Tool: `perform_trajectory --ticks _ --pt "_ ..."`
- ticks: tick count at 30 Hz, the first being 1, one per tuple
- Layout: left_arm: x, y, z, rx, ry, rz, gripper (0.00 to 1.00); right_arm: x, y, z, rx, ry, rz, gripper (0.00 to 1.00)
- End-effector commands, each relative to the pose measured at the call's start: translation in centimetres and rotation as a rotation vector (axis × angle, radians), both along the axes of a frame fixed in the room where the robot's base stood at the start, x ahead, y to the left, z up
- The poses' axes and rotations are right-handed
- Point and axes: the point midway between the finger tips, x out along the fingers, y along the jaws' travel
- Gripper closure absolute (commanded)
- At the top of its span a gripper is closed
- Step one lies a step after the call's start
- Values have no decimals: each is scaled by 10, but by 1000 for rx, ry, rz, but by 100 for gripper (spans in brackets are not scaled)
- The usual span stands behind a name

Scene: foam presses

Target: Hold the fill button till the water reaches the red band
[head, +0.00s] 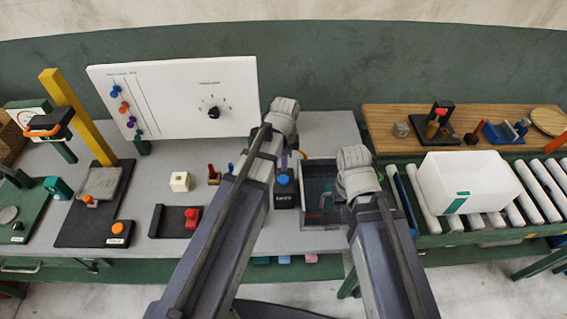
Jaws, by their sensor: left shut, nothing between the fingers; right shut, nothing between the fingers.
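A dark box with a blue button (283,179) on top and a small pale label on its front stands near the bench's right end. To its right is a dark-walled open tank (318,172), with a reddish mark inside; the water level cannot be made out. My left gripper (285,106) is shut and empty, beyond the blue button in the picture, with its arm passing just left of the button. My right gripper (353,157) is shut and empty over the tank's right part and hides some of it. Neither gripper visibly touches the button.
A white bin (468,182) sits on the roller conveyor (533,187) at right. A wooden board (390,117) with tools lies behind it. A white panel (180,95) with a dial stands at the back. A yellow-post press (78,118), a red-button block (171,219) and a cream cube (180,181) are left.

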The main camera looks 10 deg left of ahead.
Motion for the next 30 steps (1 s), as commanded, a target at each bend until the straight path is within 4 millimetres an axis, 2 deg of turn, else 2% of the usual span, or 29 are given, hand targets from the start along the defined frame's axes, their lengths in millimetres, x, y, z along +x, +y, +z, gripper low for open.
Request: perform_trajectory --ticks 1,9,30 --pt "0 0 17 0 0 0 100 0 0 17 1 0 -2 100" --pt "-1 0 51 1 -1 0 100 0 0 51 1 1 -4 100" --pt "-1 0 54 1 -1 1 100 0 0 54 1 1 -3 100"
